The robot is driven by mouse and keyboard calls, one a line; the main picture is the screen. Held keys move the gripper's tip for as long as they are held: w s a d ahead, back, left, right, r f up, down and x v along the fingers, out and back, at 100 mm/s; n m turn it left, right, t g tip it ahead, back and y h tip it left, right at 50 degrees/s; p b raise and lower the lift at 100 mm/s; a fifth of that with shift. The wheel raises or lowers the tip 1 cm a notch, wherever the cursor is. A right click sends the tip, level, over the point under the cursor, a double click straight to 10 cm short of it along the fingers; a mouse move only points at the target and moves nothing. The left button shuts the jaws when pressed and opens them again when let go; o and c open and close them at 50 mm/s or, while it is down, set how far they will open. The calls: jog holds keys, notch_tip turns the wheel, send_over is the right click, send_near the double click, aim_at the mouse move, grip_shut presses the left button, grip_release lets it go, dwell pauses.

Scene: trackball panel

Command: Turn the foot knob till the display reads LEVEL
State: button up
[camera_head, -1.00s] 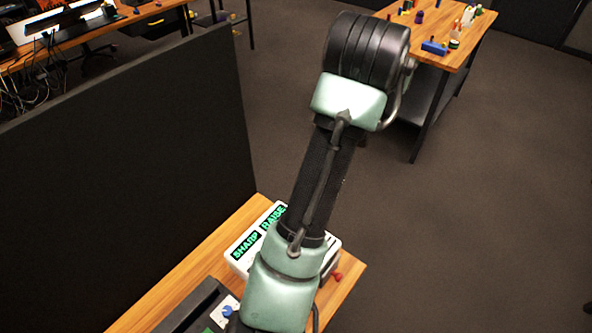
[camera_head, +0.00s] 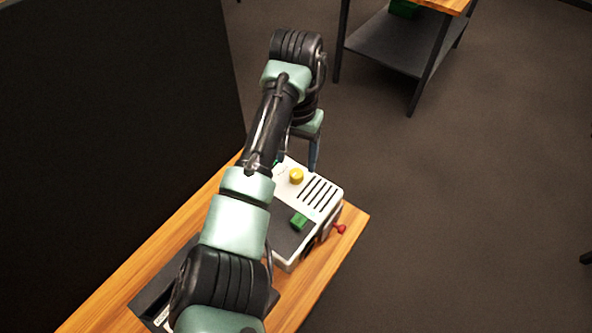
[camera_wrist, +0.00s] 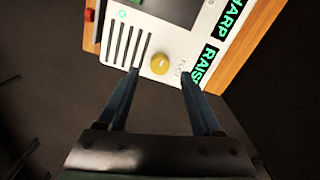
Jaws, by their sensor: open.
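A white box-shaped device (camera_head: 325,193) stands on the wooden table. In the wrist view its black display strips with green letters read "SHARP" (camera_wrist: 232,17) and "RAISE" (camera_wrist: 206,64). A round yellow knob (camera_wrist: 160,63) is on its top beside slots, with small partly readable lettering next to it; it also shows in the head view (camera_head: 296,176). A red knob (camera_head: 341,228) sticks out from the device's side. I cannot read which knob is the foot knob. My gripper (camera_wrist: 161,76) is open and empty, its two blue fingers on either side of the yellow knob in the picture; contact cannot be told.
A tall black panel (camera_head: 110,130) stands left of the wooden table (camera_head: 340,250). Another table with a dark shelf (camera_head: 395,45) stands behind. Open floor lies to the right.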

aim_at(296, 173)
jog(key=shift+f, duration=2.35)
grip_shut()
